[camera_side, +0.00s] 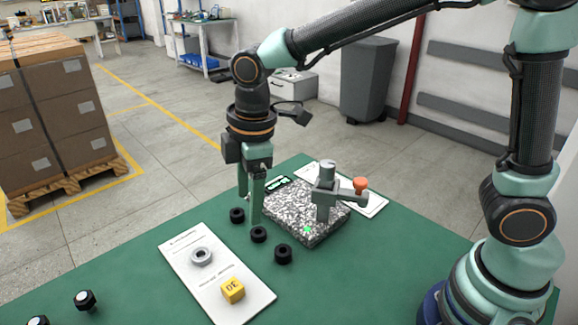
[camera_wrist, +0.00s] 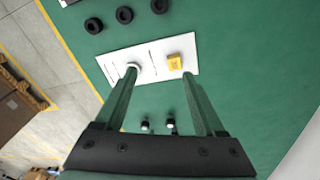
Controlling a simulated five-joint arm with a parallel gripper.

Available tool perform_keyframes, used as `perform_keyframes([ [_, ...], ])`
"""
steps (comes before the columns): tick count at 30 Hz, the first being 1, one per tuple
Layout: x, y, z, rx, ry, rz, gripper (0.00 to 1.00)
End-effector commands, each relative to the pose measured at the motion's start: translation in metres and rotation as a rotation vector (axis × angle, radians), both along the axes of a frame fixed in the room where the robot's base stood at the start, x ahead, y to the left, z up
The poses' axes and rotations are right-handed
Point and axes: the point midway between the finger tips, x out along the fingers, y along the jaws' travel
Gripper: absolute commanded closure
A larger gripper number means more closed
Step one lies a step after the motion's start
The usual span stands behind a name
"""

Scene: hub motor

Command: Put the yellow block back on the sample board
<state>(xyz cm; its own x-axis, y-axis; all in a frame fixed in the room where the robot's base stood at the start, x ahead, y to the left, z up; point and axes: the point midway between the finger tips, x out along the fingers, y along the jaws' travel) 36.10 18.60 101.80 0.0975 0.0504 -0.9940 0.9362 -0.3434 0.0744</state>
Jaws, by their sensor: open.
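The yellow block (camera_side: 233,290) lies on the near right part of a white printed board (camera_side: 192,268) on the green table. It carries dark markings. In the wrist view the yellow block (camera_wrist: 174,61) sits at the right part of the white board (camera_wrist: 150,60). A grey metal ring (camera_side: 202,256) is on the same board, and the wrist view also shows it (camera_wrist: 132,68). My gripper (camera_side: 250,208) points down above the table behind the board, apart from the block. Its fingers (camera_wrist: 158,85) are spread and empty.
Several black rings, one of them here (camera_side: 283,254), stand between the board and a speckled granite plate (camera_side: 300,212) with a grey fixture (camera_side: 325,190). Two black-and-white knobs (camera_side: 85,300) lie at the table's near left. A white sheet (camera_side: 370,200) lies behind the plate. The front right of the table is clear.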

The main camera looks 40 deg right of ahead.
Motion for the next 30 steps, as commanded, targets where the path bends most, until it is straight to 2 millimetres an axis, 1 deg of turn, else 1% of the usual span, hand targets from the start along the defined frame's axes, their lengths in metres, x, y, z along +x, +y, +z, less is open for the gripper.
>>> perform_keyframes([
  [1,-0.001,-0.021,0.014,0.022,-0.030,-0.100,0.28],
  [6,-0.015,-0.079,0.043,0.097,-0.112,-0.429,0.28],
  [9,-0.028,-0.111,0.054,0.143,-0.160,-0.621,0.28],
  [12,-0.043,-0.138,0.061,0.194,-0.211,-0.805,0.28],
  [15,-0.056,-0.160,0.064,0.241,-0.253,-0.962,0.28],
  [18,-0.067,-0.175,0.064,0.278,-0.285,-1.081,0.28],
  [21,-0.073,-0.183,0.063,0.302,-0.305,-1.153,0.28],
  [25,-0.076,-0.187,0.062,0.314,-0.314,-1.189,0.28],
  [30,-0.076,-0.187,0.062,0.314,-0.313,-1.189,0.28],
])
